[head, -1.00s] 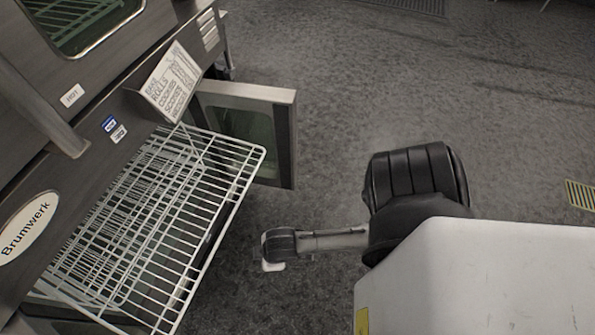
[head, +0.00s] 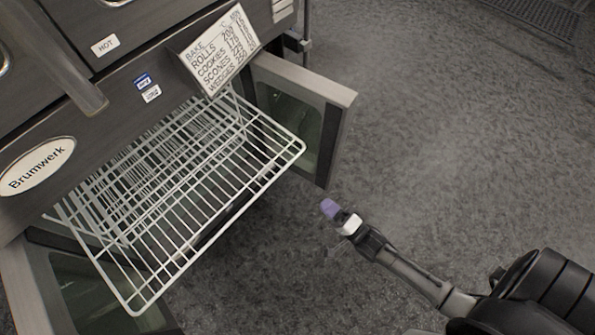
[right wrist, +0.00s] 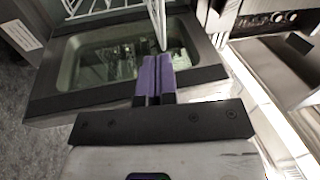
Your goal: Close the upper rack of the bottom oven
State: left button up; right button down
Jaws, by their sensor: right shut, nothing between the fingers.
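The upper rack (head: 218,232) is a white wire grid sticking far out of the bottom oven (head: 118,128) in the head view. Part of it runs back inside, under the oven's front panel. White wires also show at the top of the right wrist view (right wrist: 92,9). My right gripper (head: 329,208) has purple fingertips and is shut and empty. It is to the right of the rack's front edge, apart from it in the head view. The purple fingers show in the right wrist view (right wrist: 154,78) in front of a glass-windowed door. My left gripper is out of view.
The oven's right door (head: 338,135) stands open beside the rack's far corner, close to my right gripper. The left door (head: 30,290) is also open. A tilted recipe sign (head: 220,52) juts above the rack. Open grey floor (head: 440,130) lies to the right.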

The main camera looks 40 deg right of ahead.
jog(key=w+a+r+b, duration=0.1)
jog(key=w, duration=0.5)
jog(key=w+a+r+m+b, duration=0.1)
jog(key=w+r+b, duration=0.1)
jog(key=w, duration=0.5)
jog(key=shift+w+a, duration=0.2)
jog(key=shift+a, duration=0.1)
